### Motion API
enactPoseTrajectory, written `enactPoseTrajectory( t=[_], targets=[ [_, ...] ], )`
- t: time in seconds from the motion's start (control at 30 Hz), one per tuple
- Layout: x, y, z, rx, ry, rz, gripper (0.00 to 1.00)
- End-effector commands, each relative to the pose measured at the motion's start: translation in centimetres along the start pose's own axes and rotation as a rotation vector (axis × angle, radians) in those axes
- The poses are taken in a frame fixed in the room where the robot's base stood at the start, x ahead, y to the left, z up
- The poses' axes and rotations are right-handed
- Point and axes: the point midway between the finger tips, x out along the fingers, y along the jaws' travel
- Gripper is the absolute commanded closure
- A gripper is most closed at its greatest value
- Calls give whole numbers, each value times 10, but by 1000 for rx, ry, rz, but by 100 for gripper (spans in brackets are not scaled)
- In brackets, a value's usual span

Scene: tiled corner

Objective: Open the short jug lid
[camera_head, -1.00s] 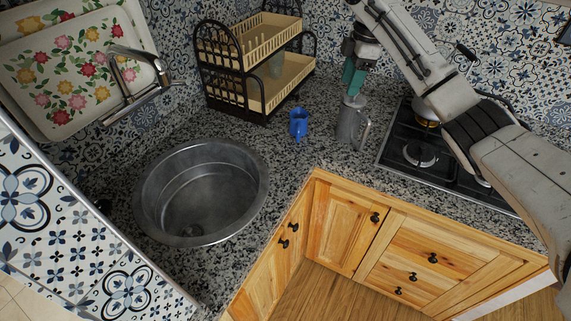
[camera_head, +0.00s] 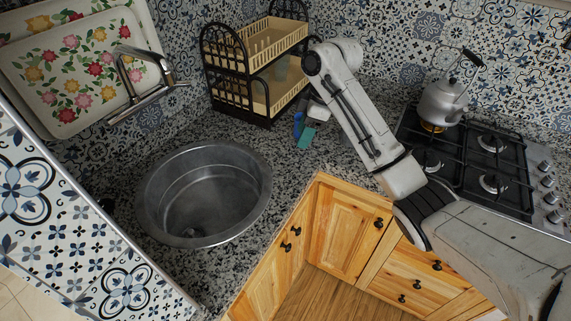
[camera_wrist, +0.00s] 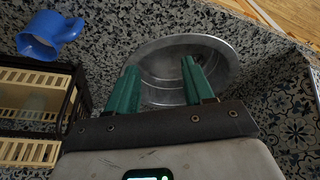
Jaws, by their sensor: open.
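A small blue jug (camera_head: 298,120) stands on the speckled counter in front of the dish rack. It also shows at the upper left of the wrist view (camera_wrist: 48,32), where its top looks open and I see no lid. A grey metal jug with a handle, seen earlier right of the blue jug, is now hidden, apparently behind my arm. My gripper (camera_head: 307,138) is beside the blue jug, partly in front of it in the head view. In the wrist view its two green fingers (camera_wrist: 160,68) are apart, with nothing between them, and point toward the sink.
The round metal sink (camera_head: 205,160) lies left of the jug. A black and cream two-tier dish rack (camera_head: 240,103) stands behind. A gas stove (camera_head: 470,160) with a kettle (camera_head: 440,100) is at the right. Counter between sink and rack is clear.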

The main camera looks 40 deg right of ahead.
Motion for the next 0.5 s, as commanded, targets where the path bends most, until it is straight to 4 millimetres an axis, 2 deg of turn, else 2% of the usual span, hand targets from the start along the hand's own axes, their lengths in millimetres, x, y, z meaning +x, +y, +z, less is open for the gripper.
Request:
enactPoseTrajectory(
  t=[0.03,0.2,0.5],
  targets=[
    [9,-7,-4,8,9,-5,48],
    [31,-25,-14,43,33,-11,48],
    [61,-54,-25,105,65,-16,48]
  ],
)
